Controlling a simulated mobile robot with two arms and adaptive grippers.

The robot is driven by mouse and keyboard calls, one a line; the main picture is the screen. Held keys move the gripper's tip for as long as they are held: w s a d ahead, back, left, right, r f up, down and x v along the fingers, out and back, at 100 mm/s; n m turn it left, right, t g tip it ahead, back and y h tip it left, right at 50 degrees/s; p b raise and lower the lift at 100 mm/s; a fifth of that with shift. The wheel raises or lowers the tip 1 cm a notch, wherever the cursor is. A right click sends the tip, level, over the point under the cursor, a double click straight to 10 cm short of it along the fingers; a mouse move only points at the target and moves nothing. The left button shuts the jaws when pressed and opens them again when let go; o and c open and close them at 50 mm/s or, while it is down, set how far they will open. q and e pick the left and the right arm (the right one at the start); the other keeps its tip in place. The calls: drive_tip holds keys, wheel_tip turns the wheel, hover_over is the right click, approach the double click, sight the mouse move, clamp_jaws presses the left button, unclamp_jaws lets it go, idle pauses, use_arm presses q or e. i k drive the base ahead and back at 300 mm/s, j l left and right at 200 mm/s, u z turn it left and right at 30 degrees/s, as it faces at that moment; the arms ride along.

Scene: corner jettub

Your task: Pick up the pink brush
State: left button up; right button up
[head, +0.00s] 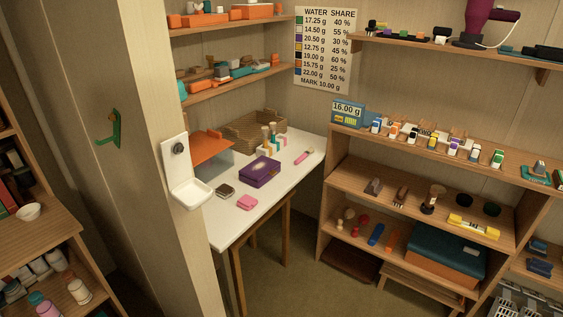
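A slim pink object that looks like the pink brush (303,156) lies flat on the white table (278,192), towards its back right edge. It is too small to make out bristles. A pink block (247,202), perhaps a sponge, lies nearer the front of the same table. Neither of my grippers shows in the head view.
On the table are a purple box (260,172), a dark small block (225,191), several upright bottles or brushes and a wicker basket (252,130). A wall post with a white dish (192,192) stands left. Shelves (420,205) flank the right. Floor in front is clear.

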sight(310, 150)
drive_tip(key=i+l+u, duration=0.25)
drive_tip(key=i+l, duration=0.35)
drive_tip(key=i+l+u, duration=0.3)
drive_tip(key=i+l, duration=0.4)
